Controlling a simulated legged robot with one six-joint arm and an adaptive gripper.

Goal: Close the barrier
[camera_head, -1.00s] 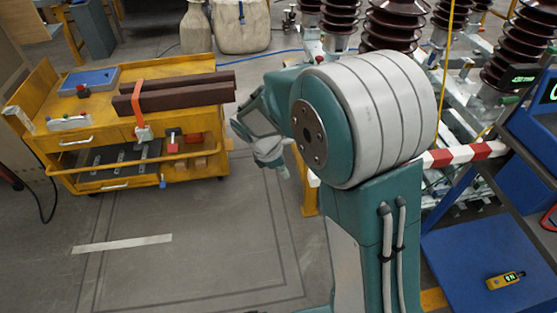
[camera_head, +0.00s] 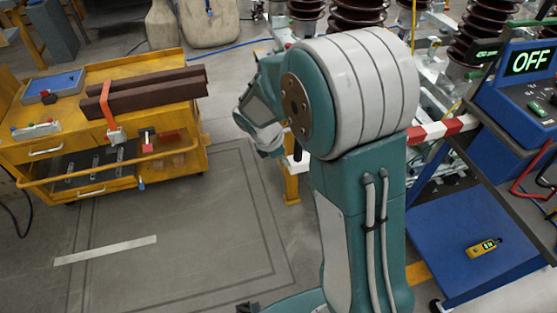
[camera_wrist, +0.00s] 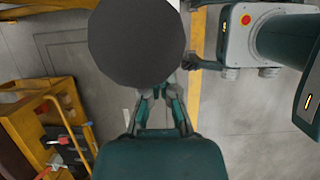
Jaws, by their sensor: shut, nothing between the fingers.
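The barrier (camera_head: 436,131), a red and white striped bar, shows at the right of my arm in the head view. It lies roughly level, and its left part is hidden behind my arm. A yellow post (camera_head: 291,183) stands just left of my arm; I cannot tell whether the bar meets it. My gripper (camera_wrist: 162,103) shows in the wrist view with its finger links close together. It is shut and empty. A dark round disc (camera_wrist: 137,40) covers the area beyond it, hiding the fingertips. In the head view the gripper cannot be made out behind my wrist.
A yellow tool cart (camera_head: 110,170) with brown beams (camera_head: 150,90) stands at left. A blue trolley (camera_head: 465,235) with a panel reading OFF (camera_head: 530,62) and a yellow meter (camera_head: 484,247) stands at right. Brown insulators (camera_head: 357,15) stand behind. The floor at centre left is clear.

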